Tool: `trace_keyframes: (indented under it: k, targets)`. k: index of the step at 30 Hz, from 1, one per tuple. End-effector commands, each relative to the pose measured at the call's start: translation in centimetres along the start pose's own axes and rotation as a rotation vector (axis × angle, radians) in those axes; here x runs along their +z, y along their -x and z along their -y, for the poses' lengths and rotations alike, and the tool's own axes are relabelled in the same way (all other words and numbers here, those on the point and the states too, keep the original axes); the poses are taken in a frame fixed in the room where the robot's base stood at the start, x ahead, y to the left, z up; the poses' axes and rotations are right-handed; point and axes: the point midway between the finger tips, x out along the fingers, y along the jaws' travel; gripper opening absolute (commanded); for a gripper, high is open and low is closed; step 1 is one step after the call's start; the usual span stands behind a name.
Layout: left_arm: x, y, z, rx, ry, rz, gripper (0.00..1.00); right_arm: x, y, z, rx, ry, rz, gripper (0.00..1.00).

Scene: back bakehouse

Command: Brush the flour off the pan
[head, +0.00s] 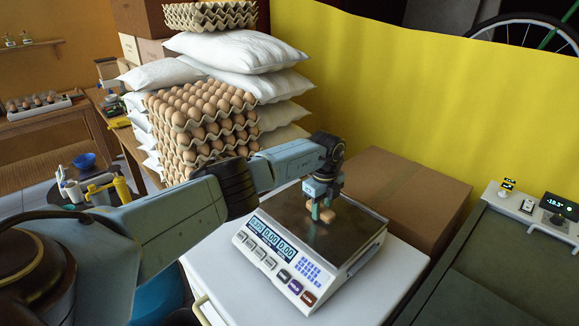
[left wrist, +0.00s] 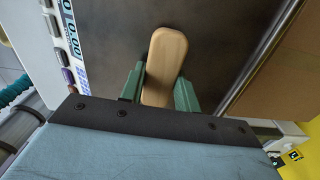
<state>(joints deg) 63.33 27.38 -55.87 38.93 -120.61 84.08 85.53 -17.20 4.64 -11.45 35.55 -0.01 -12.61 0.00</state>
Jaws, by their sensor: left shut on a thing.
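The pan (head: 350,243) is the dark, flat metal top of a white weighing scale (head: 292,262). It also shows in the left wrist view (left wrist: 110,30). My left gripper (head: 318,201) is over the pan, reaching down, and is shut on a brush with a pale wooden body (head: 325,214). In the left wrist view the brush (left wrist: 166,50) is a long rounded block between the two green fingers. Its bristles are hidden, and I cannot tell whether it touches the pan. I cannot clearly make out flour on the pan. My right gripper is not in view.
The scale stands on a white cabinet top (head: 385,290). A cardboard box (head: 410,195) is close behind it. Stacked egg trays (head: 200,120) and white sacks (head: 240,52) rise at the back left. A grey-green surface (head: 500,265) lies to the right.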

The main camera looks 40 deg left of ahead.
Motion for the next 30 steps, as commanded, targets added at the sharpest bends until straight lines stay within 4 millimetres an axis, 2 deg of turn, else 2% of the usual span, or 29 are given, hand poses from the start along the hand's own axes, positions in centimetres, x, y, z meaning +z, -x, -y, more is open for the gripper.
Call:
trace_keyframes:
  k: [12, 14, 16, 30]
  targets:
    - [-3.9, 0.2, 0.6, 0.002, -0.005, -0.002, 0.11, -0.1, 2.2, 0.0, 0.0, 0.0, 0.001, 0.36]
    - [-3.8, 0.7, 0.6, 0.002, -0.003, -0.002, 0.11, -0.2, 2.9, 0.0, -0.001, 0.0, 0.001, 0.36]
    - [-3.6, 2.7, 0.6, -0.002, -0.005, 0.003, 0.11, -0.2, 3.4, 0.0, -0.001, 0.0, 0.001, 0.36]
    - [-3.8, 6.8, 0.7, 0.0, -0.006, 0.001, 0.11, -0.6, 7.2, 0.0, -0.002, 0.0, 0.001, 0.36]
